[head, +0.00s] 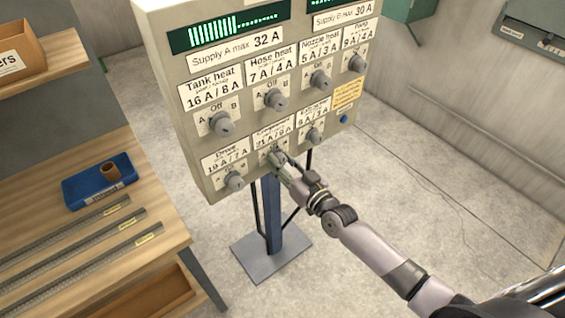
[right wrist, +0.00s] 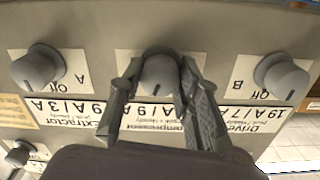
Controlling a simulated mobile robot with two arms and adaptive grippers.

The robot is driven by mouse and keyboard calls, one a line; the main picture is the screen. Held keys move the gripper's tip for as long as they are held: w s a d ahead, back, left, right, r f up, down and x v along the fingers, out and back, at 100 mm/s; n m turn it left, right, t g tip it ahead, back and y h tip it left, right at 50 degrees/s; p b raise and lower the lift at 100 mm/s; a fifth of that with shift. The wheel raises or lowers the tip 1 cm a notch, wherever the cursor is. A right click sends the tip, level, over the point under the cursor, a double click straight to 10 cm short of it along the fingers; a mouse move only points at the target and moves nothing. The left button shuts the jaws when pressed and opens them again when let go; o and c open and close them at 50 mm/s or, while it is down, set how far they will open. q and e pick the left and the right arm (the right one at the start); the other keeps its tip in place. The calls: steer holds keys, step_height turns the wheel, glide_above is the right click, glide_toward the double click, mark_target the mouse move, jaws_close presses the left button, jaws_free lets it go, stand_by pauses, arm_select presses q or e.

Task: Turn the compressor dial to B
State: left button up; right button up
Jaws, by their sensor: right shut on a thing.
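The compressor dial (right wrist: 158,74) is a grey round knob in the lower row of the control panel (head: 203,186). In the right wrist view the panel appears upside down. My right gripper (head: 280,161) is shut on the compressor dial, with one finger on each side of it. A dark mark on the knob faces down in that view, the side where the neighbouring dials have their Off label. The compressor's own Off, A and B marks are largely hidden by the fingers. My left gripper is not in view.
The drive dial (head: 235,180) and the extractor dial (head: 314,135) flank the compressor dial closely. The tank heat dial (head: 222,123) and hose heat dial (head: 276,99) sit above. A workbench (head: 95,235) with a blue tray (head: 75,197) stands at left.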

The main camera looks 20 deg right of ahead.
steer(key=shift+m+b, duration=0.35)
steer(key=shift+m, duration=1.85)
steer(key=o, duration=1.1)
steer(key=shift+o, duration=0.2)
steer(key=shift+s+d+f, duration=0.1)
steer(key=shift+s+d, duration=0.05)
steer(key=shift+s, duration=0.15)
steer(key=v, duration=1.1)
steer(key=shift+s, duration=0.15)
